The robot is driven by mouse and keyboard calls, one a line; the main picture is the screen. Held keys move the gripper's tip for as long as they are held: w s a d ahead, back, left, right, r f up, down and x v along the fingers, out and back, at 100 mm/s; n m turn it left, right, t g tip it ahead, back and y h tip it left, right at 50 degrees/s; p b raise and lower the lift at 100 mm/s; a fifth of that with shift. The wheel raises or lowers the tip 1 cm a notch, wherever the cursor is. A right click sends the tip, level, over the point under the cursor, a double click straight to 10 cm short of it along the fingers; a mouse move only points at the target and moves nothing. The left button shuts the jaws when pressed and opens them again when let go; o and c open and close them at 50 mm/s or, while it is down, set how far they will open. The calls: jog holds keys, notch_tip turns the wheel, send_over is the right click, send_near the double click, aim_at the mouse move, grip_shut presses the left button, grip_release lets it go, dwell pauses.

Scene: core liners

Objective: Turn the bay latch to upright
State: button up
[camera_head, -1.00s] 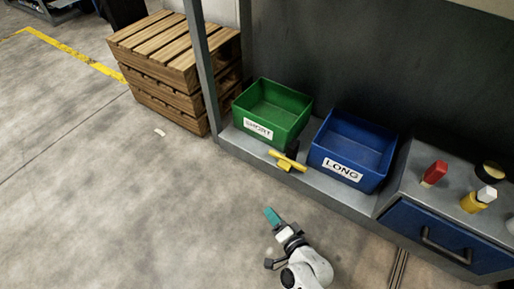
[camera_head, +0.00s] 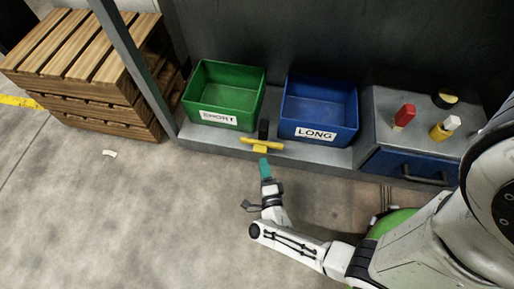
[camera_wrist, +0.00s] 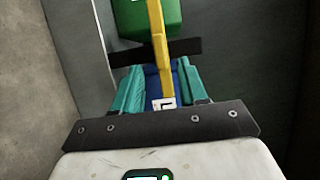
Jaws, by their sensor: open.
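The bay latch (camera_head: 262,144) is a yellow bar with a black block behind it, at the shelf's front edge between the two bins. The bar lies roughly level, tilted slightly down to the right in the head view. My gripper (camera_head: 265,168) has teal fingers and is just in front of and below the bar. In the wrist view, the latch bar (camera_wrist: 158,35) runs up and down the picture, in line with the gap between the open fingers of my gripper (camera_wrist: 161,85). I cannot tell whether the bar is within their reach; no grip shows.
The green SHORT bin (camera_head: 226,96) and the blue LONG bin (camera_head: 319,109) stand on the shelf behind the latch. A red item (camera_head: 404,116) and a yellow item (camera_head: 445,128) stand on the drawer unit at right. Wooden pallets (camera_head: 85,75) are stacked at left.

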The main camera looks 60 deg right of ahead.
aim_at(261, 153)
jog(key=b+x, duration=0.1)
jog(key=x, duration=0.6)
jog(key=shift+w+d, duration=0.2)
grip_shut()
dwell(0.4)
